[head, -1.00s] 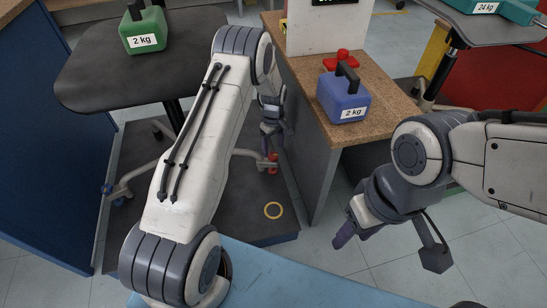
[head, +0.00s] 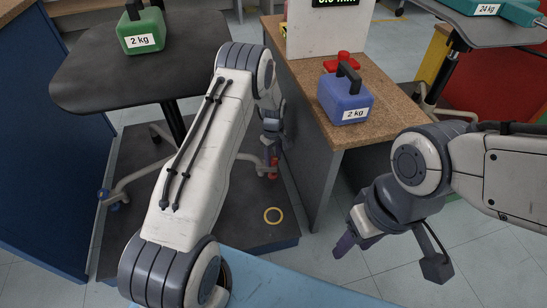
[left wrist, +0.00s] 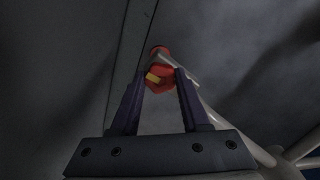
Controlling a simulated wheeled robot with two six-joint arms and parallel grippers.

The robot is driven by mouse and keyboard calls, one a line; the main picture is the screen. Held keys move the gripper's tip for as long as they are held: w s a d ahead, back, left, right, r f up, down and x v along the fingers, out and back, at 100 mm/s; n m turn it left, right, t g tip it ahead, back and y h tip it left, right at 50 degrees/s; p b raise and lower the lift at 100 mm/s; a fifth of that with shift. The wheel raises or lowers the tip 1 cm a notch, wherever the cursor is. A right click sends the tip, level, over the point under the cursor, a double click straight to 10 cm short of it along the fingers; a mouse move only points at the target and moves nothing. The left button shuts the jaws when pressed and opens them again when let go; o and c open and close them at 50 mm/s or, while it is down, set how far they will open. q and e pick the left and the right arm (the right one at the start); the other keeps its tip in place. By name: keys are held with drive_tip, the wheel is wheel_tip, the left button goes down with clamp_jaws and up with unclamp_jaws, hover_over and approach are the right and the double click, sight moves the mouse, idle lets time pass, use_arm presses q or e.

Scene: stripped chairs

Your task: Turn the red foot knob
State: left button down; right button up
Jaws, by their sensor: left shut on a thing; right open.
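The red foot knob (head: 273,174) is at the end of a pale leg of the black-topped chair, low above the dark platform. My left gripper (head: 271,160) reaches down to it from above and is shut on it. In the left wrist view the red knob (left wrist: 160,77), with a small yellow patch, sits between the two fingertips (left wrist: 161,82); the pale leg runs off to the lower right. My left arm covers part of the chair. My right gripper (head: 388,262) is open and empty over the floor, far from the knob.
A green 2 kg weight (head: 141,28) stands on the black top (head: 105,85). A blue 2 kg weight (head: 345,96) and a red part (head: 343,60) are on the wooden bench (head: 385,105), right of my left gripper.

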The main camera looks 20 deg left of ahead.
use_arm(q)
drive_tip(key=m+p, duration=0.3)
drive_tip(key=shift+r, duration=0.2)
drive_tip(key=m+p, duration=0.3)
drive_tip(key=m, duration=0.1)
drive_tip(key=m+p, duration=0.2)
drive_tip(key=m, duration=0.3)
drive_tip(key=shift+a+f+m, duration=0.1)
drive_tip(key=shift+m, duration=0.3)
drive_tip(key=m+p, duration=0.1)
drive_tip(key=m, duration=0.3)
drive_tip(key=shift+m, duration=0.4)
drive_tip(key=shift+f, duration=0.1)
drive_tip(key=shift+c, duration=1.9)
unclamp_jaws()
